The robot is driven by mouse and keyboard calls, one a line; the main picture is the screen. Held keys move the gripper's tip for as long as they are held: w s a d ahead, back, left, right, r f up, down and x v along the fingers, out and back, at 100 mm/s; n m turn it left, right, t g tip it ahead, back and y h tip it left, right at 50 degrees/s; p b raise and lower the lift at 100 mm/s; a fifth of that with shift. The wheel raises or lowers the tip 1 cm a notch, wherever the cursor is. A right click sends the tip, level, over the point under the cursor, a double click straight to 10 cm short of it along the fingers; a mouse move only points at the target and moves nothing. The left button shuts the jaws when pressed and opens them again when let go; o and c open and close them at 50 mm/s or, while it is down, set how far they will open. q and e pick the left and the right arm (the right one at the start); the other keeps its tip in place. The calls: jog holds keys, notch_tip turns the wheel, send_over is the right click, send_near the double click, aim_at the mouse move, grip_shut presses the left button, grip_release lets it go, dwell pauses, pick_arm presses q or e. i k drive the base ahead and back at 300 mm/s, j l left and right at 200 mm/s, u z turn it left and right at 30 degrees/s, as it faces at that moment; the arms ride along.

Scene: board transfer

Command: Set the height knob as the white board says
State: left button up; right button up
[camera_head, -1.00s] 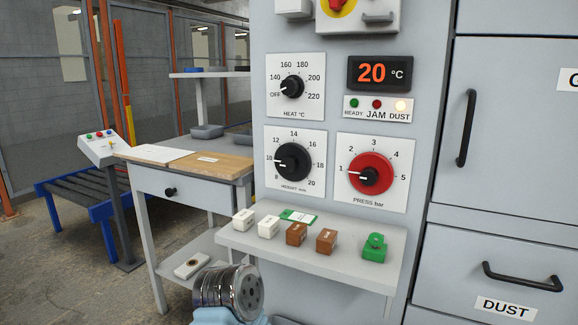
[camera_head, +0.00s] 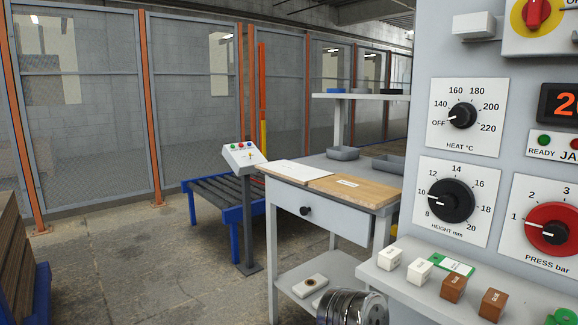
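The height knob (camera_head: 451,201) is a black round knob on a white dial plate marked 8 to 20 mm, on the grey machine front at the right. Its white mark points left, at about 10. No white board with a readable setting shows. Neither gripper is in view; only a metallic part of my own arm shows at the bottom edge.
The heat knob (camera_head: 462,115) is above, near OFF; the red press knob (camera_head: 547,230) is to the right. A shelf (camera_head: 420,290) below the dials holds white and brown blocks and a green item. The workbench (camera_head: 335,203) and a blue-framed roller conveyor (camera_head: 225,200) stand left.

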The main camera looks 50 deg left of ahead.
aim_at(450, 200)
jog(key=k+j+z, duration=0.1)
jog(key=j+z, duration=0.25)
jog(key=j, duration=2.9)
jog(key=i+j, duration=0.1)
jog(key=j, duration=1)
jog(key=i+j+z, duration=0.1)
jog(key=j, duration=1)
